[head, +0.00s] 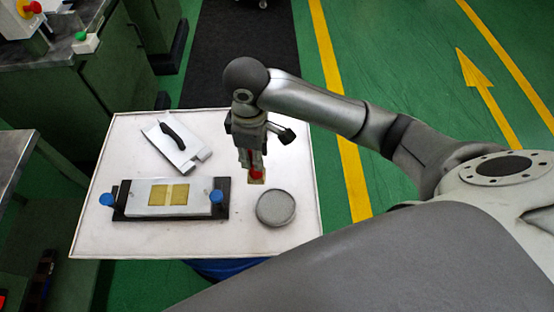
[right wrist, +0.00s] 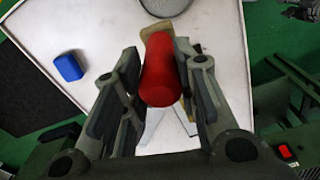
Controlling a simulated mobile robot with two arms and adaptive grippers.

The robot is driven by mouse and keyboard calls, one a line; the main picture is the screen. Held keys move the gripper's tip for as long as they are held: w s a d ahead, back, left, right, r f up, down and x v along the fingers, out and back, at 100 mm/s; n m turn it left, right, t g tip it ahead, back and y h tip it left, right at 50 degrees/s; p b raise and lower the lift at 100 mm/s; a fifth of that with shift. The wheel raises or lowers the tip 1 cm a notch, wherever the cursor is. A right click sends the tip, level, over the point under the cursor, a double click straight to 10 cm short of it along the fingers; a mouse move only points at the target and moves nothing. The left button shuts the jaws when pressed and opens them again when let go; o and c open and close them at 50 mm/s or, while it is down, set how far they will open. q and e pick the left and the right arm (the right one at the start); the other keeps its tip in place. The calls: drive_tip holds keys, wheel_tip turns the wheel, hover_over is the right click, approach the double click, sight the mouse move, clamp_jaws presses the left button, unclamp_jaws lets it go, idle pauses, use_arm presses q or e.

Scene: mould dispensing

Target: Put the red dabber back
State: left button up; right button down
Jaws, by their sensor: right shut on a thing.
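The red dabber (head: 257,175) is between the fingers of my right gripper (head: 252,165), over the right part of the white table. In the right wrist view the red dabber (right wrist: 163,80) sits between the two dark fingers (right wrist: 160,95), and they are shut on it. A small tan piece (head: 256,182) shows at its lower end, close to the table top; I cannot tell whether it touches. My left gripper is not in view.
A round grey lidded dish (head: 276,207) stands close by on the white table (head: 230,240). A mould plate (head: 150,196) with two yellowish squares and blue knobs (head: 107,199) lies to the left. A white trowel-like tool with a black handle (head: 177,136) lies behind it.

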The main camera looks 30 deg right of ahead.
drive_tip(key=shift+f+n, duration=0.2)
drive_tip(key=shift+n, duration=0.1)
drive_tip(key=shift+w+f, duration=0.1)
drive_tip(key=w+d+f+p, duration=0.3)
drive_tip(key=w+d+f, duration=0.5)
drive_tip(key=f, duration=0.5)
drive_tip(key=d, duration=0.2)
drive_tip(key=shift+w+d, duration=0.3)
drive_tip(key=shift+d, duration=0.1)
drive_tip(key=shift+f, duration=0.15)
drive_tip(key=c, duration=1.1)
unclamp_jaws()
drive_tip(key=shift+c, duration=0.2)
